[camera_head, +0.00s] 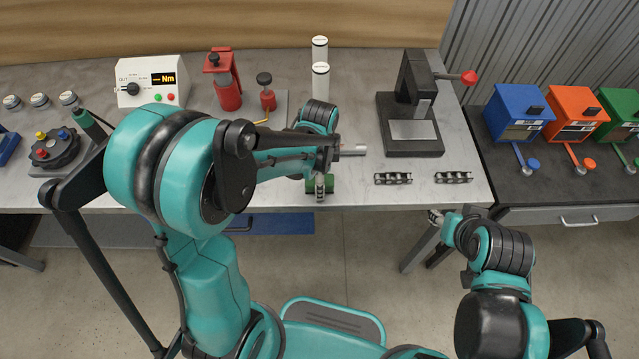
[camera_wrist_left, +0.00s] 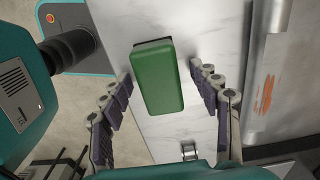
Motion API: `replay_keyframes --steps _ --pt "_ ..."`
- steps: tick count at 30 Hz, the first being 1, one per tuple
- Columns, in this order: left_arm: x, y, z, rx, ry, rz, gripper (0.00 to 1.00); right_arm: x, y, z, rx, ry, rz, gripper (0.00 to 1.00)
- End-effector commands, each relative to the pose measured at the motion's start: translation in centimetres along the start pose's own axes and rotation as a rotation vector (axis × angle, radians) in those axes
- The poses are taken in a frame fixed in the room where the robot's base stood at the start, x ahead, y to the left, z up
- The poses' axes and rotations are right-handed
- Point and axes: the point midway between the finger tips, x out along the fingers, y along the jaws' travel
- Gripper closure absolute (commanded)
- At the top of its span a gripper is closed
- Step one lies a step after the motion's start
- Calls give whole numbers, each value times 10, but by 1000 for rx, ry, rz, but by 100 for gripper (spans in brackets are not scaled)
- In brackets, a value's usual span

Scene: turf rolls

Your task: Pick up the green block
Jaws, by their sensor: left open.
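The green block (camera_head: 311,186) lies near the front edge of the steel table, partly hidden behind my left gripper (camera_head: 320,190) in the head view. In the left wrist view the green block (camera_wrist_left: 158,78) shows whole, a long box with rounded edges, slightly tilted in the picture. My left gripper (camera_wrist_left: 161,80) is open, with one dark-padded finger on each side of the block and a visible gap on both sides. My right gripper (camera_head: 435,216) is low, in front of the table's right part; its jaws are too small to read.
Two dark chain-like pieces (camera_head: 393,178) (camera_head: 454,177) lie right of the block. A black press (camera_head: 412,110) with a red knob stands behind them. White cylinders (camera_head: 320,85) and a red tool (camera_head: 223,82) stand farther back. Coloured boxes (camera_head: 518,112) fill the right bench.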

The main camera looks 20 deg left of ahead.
Motion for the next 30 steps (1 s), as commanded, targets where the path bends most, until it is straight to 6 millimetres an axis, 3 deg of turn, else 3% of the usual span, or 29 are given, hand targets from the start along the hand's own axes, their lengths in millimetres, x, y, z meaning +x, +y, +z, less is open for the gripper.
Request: replay_keyframes --steps 2,3,9,22,29,30 --pt "-1 0 0 0 0 0 38 0 0 0 0 0 0 60" --pt "-1 0 0 0 0 0 43 0 0 0 0 0 0 60" --pt "-1 0 0 0 0 0 91 0 0 0 0 0 0 60" --pt "-8 0 0 0 0 0 92 -3 0 -2 0 0 0 60" --pt "-46 0 0 -1 0 0 92 -16 0 -11 0 0 0 60" --pt "-50 5 -8 5 0 0 92 -17 0 -12 0 0 0 60"
